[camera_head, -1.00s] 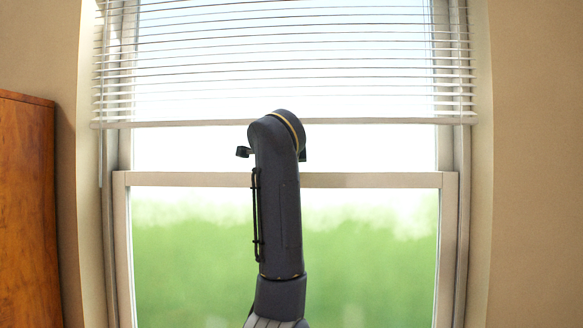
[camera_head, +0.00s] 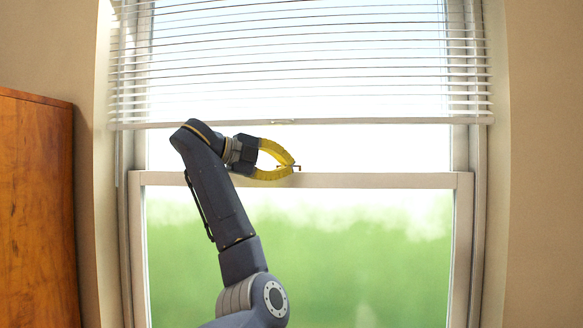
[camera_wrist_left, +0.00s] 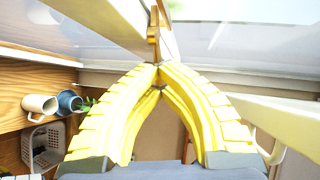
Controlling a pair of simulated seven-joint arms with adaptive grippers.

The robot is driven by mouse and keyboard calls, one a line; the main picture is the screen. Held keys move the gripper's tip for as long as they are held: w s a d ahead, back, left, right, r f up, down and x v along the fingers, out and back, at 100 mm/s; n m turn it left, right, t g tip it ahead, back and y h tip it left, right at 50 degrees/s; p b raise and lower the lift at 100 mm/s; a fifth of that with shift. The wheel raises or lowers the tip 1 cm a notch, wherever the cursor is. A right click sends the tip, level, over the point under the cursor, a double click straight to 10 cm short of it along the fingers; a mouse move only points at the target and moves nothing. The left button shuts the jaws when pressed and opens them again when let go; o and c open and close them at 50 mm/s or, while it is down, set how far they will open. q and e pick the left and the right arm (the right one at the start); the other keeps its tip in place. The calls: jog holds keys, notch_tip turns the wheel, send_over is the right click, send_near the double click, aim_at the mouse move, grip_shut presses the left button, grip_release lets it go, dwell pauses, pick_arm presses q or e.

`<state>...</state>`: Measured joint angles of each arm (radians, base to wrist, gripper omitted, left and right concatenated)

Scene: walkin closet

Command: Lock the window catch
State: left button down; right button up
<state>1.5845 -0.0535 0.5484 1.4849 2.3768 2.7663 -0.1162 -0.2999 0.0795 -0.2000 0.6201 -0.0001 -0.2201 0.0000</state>
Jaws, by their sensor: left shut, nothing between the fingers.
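The window catch (camera_head: 298,167) is a small brown-bronze piece on top of the meeting rail of the window (camera_head: 375,181), near its middle. In the left wrist view the catch (camera_wrist_left: 154,36) stands just beyond my fingertips. My left gripper (camera_head: 293,166) has yellow fingers that are shut with nothing between them. It comes from the left, and its tips are right at the catch; I cannot tell whether they touch. In the left wrist view the closed tips (camera_wrist_left: 160,68) show clearly. My right gripper is in neither view.
A white slatted blind (camera_head: 290,70) hangs above the rail, its bottom bar close over my wrist. A wooden cabinet (camera_head: 38,210) stands at the left. The left wrist view shows a white mug (camera_wrist_left: 40,104), a blue mug (camera_wrist_left: 69,102) and a white basket (camera_wrist_left: 42,143).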

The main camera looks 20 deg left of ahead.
pick_arm(q)
jog(key=shift+a+m+g+h, duration=0.4)
jog(key=shift+m+g+h, duration=0.2)
jog(key=shift+m+g, duration=0.1)
jog(key=shift+a+m+g+h, duration=0.35)
jog(key=shift+m+g+h, duration=0.25)
jog(key=shift+m+g, duration=0.1)
jog(key=c, duration=1.5)
grip_release()
jog(key=shift+d, duration=0.1)
jog(key=shift+s, duration=0.1)
jog(key=shift+v, duration=3.7)
